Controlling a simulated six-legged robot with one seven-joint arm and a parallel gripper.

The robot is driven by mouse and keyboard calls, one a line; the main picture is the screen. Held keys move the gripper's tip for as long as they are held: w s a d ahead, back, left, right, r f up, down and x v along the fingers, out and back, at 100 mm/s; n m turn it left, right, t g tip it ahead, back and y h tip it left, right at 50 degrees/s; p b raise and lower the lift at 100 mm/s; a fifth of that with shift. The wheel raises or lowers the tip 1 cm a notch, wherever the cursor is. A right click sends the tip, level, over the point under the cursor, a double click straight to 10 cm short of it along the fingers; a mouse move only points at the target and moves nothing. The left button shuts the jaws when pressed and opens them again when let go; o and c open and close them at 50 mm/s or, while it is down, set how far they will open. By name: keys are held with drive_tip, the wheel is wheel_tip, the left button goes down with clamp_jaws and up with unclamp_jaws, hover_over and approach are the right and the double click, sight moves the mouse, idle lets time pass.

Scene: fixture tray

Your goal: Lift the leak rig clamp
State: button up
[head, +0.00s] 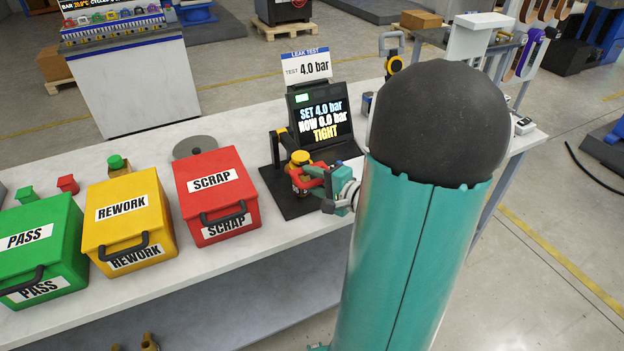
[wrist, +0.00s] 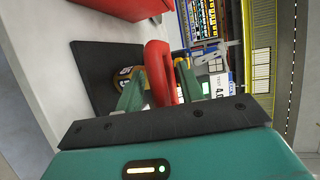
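The leak rig clamp's red handle (head: 312,171) is at the rig on the bench, beside a part with a yellow top (head: 300,158). In the wrist view the red handle (wrist: 160,70) is a loop standing between my two green fingers. My gripper (head: 328,189) is at the handle, coming from the right. In the wrist view my gripper (wrist: 161,85) has its fingers apart, one on each side of the handle, with a gap beside the left finger. Contact cannot be told. The clamp's lower part is hidden by my fingers and palm.
The rig display (head: 322,115) reads "SET 4.0 bar, NOW 0.0 bar, TIGHT". A red SCRAP box (head: 210,165), yellow REWORK box (head: 125,205) and green PASS box (head: 40,235) stand to the left. A grey disc (head: 195,146) lies behind the SCRAP box.

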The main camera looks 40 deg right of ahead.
drive_tip(key=shift+w, duration=0.35)
drive_tip(key=shift+s+f, duration=0.1)
clamp_jaws()
drive_tip(key=shift+r, duration=0.35)
